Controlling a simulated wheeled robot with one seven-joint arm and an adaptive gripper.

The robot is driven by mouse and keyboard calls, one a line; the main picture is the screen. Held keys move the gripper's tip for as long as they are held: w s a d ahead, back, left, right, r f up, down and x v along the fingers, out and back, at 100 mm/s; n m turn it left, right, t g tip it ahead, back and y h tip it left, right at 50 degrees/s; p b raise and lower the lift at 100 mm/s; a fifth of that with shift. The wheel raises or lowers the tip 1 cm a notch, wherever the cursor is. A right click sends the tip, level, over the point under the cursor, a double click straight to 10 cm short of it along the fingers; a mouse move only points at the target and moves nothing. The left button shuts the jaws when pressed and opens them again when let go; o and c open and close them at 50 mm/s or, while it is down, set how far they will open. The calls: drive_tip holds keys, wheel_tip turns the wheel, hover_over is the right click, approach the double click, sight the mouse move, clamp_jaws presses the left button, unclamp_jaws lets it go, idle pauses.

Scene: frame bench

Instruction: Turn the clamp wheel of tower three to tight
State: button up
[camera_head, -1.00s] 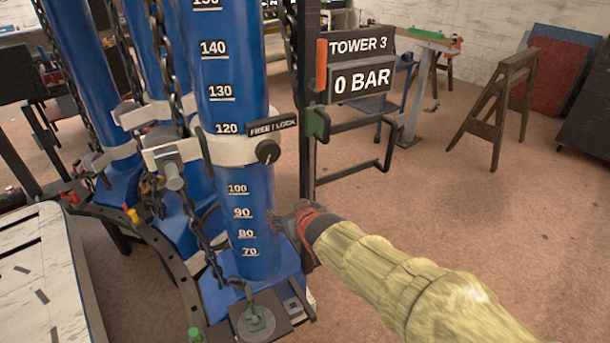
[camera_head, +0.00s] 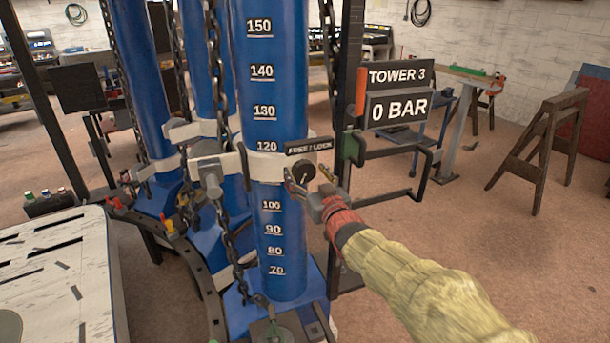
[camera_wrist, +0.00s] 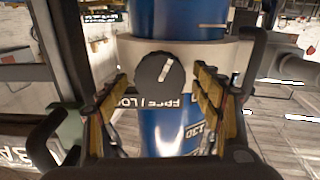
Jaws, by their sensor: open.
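The clamp wheel (camera_head: 303,174) is a dark round knob on the pale collar (camera_head: 264,167) of the blue tower (camera_head: 275,85). The FREE | LOCK plate (camera_head: 309,146) sits just above it. The tower panel (camera_head: 398,91) reads TOWER 3 and 0 BAR. My gripper (camera_head: 313,185) is open at the wheel, partly covering it. In the wrist view, which is upside down, the wheel (camera_wrist: 158,80) shows a slanted white mark and appears between my spread fingers (camera_wrist: 160,90). Both fingers look apart from it. I cannot tell whether the fingertips reach around its rim.
A black post (camera_head: 347,65) and a bent dark rail (camera_head: 425,175) stand close right of the wheel. Chains (camera_head: 216,75) hang on the left. Other blue towers (camera_head: 140,80) stand behind. A wooden trestle (camera_head: 540,150) is far right, with open floor before it.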

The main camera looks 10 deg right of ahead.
drive_tip(key=shift+w+a, duration=0.1)
drive_tip(key=shift+w, duration=0.6)
drive_tip(key=c, duration=0.3)
drive_tip(key=c, duration=0.8)
drive_tip(key=shift+c, duration=0.3)
